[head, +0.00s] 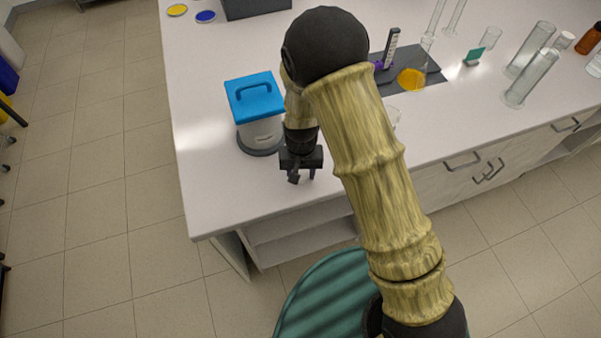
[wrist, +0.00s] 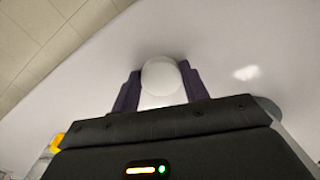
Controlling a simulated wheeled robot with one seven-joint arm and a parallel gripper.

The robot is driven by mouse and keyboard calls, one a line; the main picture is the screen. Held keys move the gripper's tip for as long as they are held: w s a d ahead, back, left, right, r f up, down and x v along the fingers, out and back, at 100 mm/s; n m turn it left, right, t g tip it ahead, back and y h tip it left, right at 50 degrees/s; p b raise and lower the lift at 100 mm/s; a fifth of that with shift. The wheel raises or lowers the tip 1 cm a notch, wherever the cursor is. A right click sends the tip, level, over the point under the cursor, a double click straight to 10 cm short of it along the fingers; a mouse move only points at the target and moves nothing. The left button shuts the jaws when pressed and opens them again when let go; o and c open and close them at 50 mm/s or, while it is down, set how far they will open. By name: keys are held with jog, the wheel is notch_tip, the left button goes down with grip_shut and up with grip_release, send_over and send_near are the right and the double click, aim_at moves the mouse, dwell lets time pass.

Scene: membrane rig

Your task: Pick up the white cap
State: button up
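The white cap (wrist: 162,77) is a round, pale disc between the two dark purple fingers of my gripper (wrist: 161,82) in the wrist view. A finger lies close against each side of it, with no clear gap showing, so my gripper looks shut on it. In the head view my gripper (head: 301,176) points down over the front left part of the white bench, and a small pale bit of the cap shows between the fingers. I cannot tell whether the cap touches the bench.
A container with a blue handled lid (head: 255,97) stands just left of my gripper. A dark mat (head: 428,77) with an orange item lies right of my arm. Glass cylinders (head: 530,78) stand farther right. The bench (head: 215,190) is clear at its front left corner.

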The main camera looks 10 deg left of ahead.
dwell(0.3)
notch_tip(320, 180, up, 10)
jog(key=shift+b, duration=0.85)
jog(key=shift+a, duration=0.1)
